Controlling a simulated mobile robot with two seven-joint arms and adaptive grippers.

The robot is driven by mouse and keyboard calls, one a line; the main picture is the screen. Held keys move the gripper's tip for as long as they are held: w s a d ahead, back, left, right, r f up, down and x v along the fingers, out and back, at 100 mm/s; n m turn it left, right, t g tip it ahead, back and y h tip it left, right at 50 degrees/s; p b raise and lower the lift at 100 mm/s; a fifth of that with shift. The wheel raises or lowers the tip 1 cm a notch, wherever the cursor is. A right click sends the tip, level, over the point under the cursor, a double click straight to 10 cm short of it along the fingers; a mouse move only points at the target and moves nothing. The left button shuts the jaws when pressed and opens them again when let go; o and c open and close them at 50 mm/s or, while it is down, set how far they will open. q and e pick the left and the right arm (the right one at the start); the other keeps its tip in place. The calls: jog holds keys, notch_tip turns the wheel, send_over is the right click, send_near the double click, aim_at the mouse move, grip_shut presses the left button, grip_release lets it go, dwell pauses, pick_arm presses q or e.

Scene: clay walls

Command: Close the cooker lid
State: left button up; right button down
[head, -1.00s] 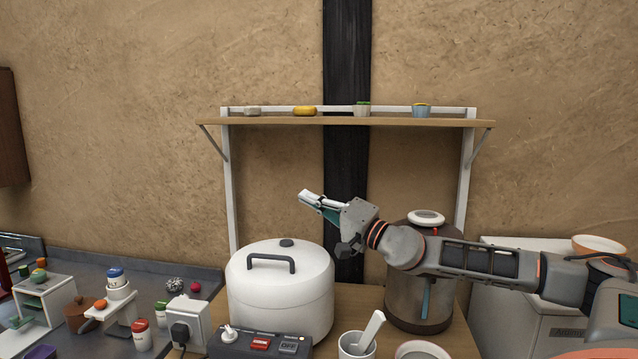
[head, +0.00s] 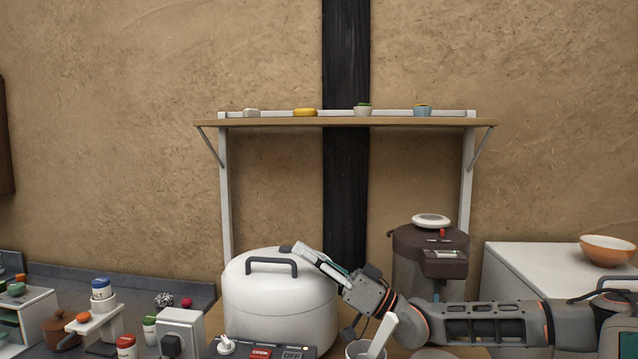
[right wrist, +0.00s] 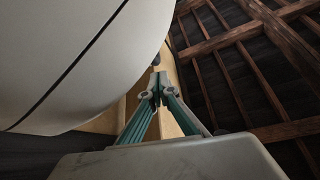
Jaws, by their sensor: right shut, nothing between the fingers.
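The white cooker (head: 280,318) stands on the wooden table. Its rounded lid (head: 250,285), with a dark grey handle (head: 271,262), sits down on the body. In the right wrist view the lid (right wrist: 60,35) shows large at the left, with a thin dark seam below it. My right gripper (head: 299,250) comes in from the right, shut and empty, with its tips at the lid's upper right edge in the head view. I cannot tell whether it touches. The tips (right wrist: 158,84) are together in the right wrist view. My left gripper is out of view.
A brown dispenser (head: 404,262) stands right of the cooker behind my right arm. A white cup (head: 358,350) with a utensil is in front. A switch box (head: 252,350) and socket block (head: 182,328) are at front left. A wall shelf (head: 290,122) runs above.

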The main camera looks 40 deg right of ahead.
jog(key=shift+s+a+f, duration=0.25)
jog(key=shift+f, duration=0.55)
jog(key=shift+f, duration=0.15)
notch_tip(320, 180, up, 11)
jog(key=shift+f, duration=0.15)
jog(key=shift+s+f, duration=0.1)
